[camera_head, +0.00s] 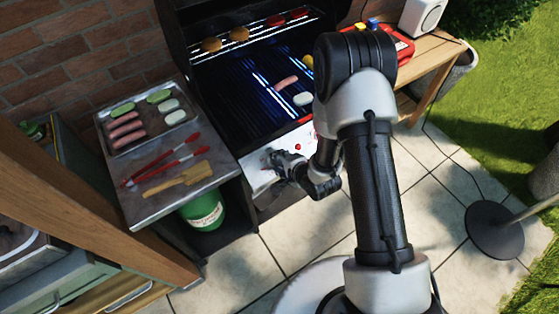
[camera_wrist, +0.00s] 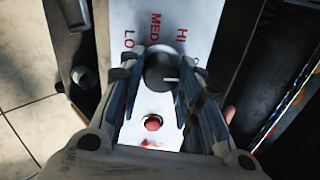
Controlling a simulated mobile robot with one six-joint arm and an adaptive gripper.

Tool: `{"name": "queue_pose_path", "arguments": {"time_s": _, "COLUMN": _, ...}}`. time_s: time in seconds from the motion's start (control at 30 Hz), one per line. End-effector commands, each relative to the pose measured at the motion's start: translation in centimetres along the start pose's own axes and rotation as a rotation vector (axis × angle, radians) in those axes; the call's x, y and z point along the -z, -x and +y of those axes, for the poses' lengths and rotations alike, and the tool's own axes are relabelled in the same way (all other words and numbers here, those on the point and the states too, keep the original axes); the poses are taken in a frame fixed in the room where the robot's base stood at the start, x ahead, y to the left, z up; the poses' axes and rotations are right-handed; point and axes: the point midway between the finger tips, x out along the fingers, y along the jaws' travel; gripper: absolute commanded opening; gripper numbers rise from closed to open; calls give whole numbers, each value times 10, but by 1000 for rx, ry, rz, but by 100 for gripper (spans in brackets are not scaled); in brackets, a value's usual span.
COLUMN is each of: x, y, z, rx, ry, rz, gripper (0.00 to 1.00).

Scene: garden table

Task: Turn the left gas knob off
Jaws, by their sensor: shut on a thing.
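The front panel (camera_head: 262,174) of the grill is light grey, and my gripper (camera_head: 280,160) is at its left part. In the wrist view, a dark round gas knob (camera_wrist: 158,62) sits between the two fingers of my gripper (camera_wrist: 160,72), which are shut on its sides. A short white mark on the knob points to the right in that view. Red labels LO, MED and HI (camera_wrist: 181,35) stand on the panel beyond the knob. In the head view my gripper hides the knob.
A red button (camera_wrist: 153,122) is close to the knob and also shows in the head view (camera_head: 297,147). A side shelf (camera_head: 147,212) with a food tray and tongs is left of the grill. A green gas bottle (camera_head: 203,212) stands below.

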Motion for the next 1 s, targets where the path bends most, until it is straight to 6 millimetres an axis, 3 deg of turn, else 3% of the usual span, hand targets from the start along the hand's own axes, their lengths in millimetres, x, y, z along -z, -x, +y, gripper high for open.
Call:
{"name": "queue_pose_path", "arguments": {"time_s": 0.6, "x": 0, "y": 0, "z": 1, "rx": -1, "ry": -39, "rz": 3, "gripper": 8}}
{"name": "queue_pose_path", "arguments": {"time_s": 0.63, "x": 0, "y": 0, "z": 1, "rx": -1, "ry": -39, "rz": 3, "gripper": 34}}
{"name": "queue_pose_path", "arguments": {"time_s": 0.9, "x": 0, "y": 0, "z": 0, "rx": -1, "ry": -38, "rz": 3, "gripper": 52}}
{"name": "queue_pose_path", "arguments": {"time_s": 1.0, "x": 0, "y": 0, "z": 0, "rx": -1, "ry": -38, "rz": 3, "gripper": 53}}
